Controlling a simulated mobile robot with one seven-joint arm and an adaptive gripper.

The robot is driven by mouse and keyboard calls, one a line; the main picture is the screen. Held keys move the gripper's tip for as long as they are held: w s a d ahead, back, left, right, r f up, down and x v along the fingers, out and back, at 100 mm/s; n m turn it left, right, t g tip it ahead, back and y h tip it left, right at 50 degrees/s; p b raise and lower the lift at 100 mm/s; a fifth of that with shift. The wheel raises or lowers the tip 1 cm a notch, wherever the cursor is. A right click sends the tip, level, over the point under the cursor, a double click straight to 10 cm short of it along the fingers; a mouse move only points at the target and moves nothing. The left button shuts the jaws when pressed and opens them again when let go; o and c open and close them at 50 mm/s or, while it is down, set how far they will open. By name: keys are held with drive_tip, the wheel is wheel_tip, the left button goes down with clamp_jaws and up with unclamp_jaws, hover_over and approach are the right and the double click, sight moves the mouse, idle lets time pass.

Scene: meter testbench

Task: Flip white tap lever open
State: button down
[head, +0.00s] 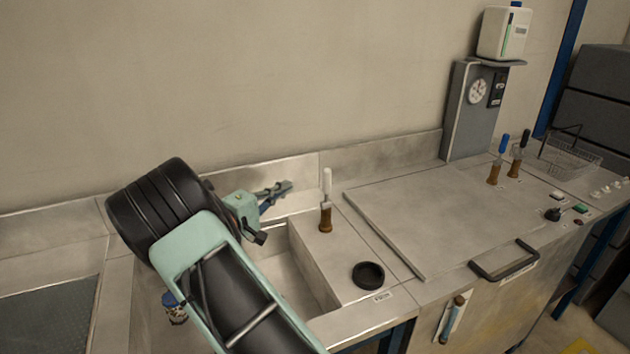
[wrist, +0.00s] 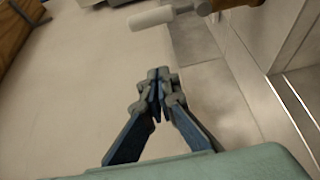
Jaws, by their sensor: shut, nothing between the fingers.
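The white tap lever (head: 327,181) stands upright on its brass-brown tap body (head: 325,217), on the bench beside the sink. In the wrist view the white lever (wrist: 152,18) lies across the top of the picture, beyond my fingertips, with the brown tap body (wrist: 228,3) at its right. My gripper (head: 286,187) is left of the lever in the head view, above the sink, pointing toward it. Its fingers (wrist: 157,82) are shut together and empty. A gap shows between the fingertips and the lever.
A blue-handled tap (head: 502,146) and a black-handled tap (head: 522,142) stand farther right. A flat metal lid (head: 430,215) with a black handle (head: 505,262) lies between. A black ring (head: 368,275) sits in front of the white tap. The wall (head: 240,90) is behind.

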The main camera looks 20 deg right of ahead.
sight(326, 189)
drive_tip(key=w+d+p, duration=0.1)
drive_tip(key=d+p, duration=0.2)
drive_tip(key=d, duration=0.6)
drive_tip(key=shift+d, duration=0.2)
